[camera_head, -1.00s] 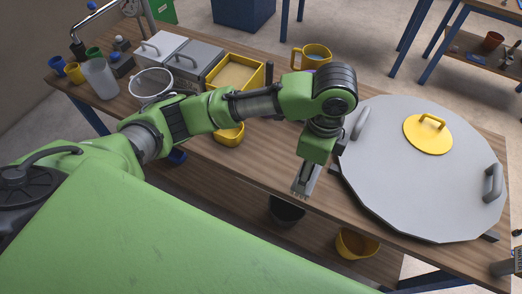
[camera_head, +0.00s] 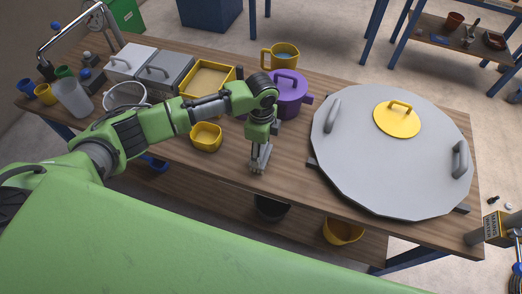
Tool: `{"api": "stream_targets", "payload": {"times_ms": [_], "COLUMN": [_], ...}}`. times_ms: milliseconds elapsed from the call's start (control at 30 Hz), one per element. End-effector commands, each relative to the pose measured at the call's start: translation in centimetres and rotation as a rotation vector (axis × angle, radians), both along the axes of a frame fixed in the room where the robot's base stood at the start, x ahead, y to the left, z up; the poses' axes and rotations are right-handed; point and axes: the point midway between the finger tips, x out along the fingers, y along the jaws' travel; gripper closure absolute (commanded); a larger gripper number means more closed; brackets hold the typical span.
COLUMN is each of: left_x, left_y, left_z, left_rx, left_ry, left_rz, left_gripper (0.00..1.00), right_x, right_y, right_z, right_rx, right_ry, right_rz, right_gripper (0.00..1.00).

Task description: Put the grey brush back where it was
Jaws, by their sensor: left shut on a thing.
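My left gripper (camera_head: 260,161) points down over the front part of the wooden table (camera_head: 215,167), between the yellow bowl and the large grey lid. It is shut on a small grey thing, which I take to be the grey brush; its outline is hard to tell from the grey fingers. The tips look close to the tabletop, but I cannot tell whether they touch it. My right gripper is not in view.
A purple pot (camera_head: 291,101) stands just behind the gripper, and a yellow bowl (camera_head: 206,140) to its left. A large grey lid (camera_head: 365,165) fills the table's right side. A yellow tray (camera_head: 233,75) and grey boxes (camera_head: 172,68) stand at the back left.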

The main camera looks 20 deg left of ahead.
Motion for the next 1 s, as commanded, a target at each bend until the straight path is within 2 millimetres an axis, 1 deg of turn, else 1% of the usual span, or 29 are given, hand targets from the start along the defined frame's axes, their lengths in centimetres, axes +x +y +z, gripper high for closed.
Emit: {"api": "stream_targets", "payload": {"times_ms": [33, 133, 500, 533, 567, 600, 867, 1000], "left_x": [-0.1, -0.1, -0.1, -0.1, -0.1, -0.1, -0.1, 0.0], "left_y": [-0.1, 0.0, 0.0, 0.0, 0.0, 0.0, 0.0, 0.0], "left_z": [-0.7, -1.5, -2.0, -1.9, -1.9, -1.9, -1.9, -1.3], "left_rx": [0.001, 0.001, 0.001, 0.001, 0.001, 0.001, 0.001, 0.0], "left_ry": [0.003, 0.0, -0.001, -0.001, -0.001, -0.001, 0.0, -0.002], "left_rz": [-0.001, -0.002, -0.001, -0.001, -0.001, -0.001, -0.001, -0.002], "left_gripper": [0.62, 0.62, 0.62, 0.4, 0.32, 0.28, 0.28, 0.28], "right_x": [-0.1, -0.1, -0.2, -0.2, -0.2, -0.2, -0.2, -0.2], "right_y": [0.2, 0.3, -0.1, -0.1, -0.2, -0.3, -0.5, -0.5], "right_z": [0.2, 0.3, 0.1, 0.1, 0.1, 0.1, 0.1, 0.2], "right_rx": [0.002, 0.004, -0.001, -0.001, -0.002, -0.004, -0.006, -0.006], "right_ry": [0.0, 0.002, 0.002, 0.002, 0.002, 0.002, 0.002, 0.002], "right_rz": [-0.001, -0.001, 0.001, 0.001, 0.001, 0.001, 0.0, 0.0], "right_gripper": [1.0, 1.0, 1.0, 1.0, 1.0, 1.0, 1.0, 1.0]}}
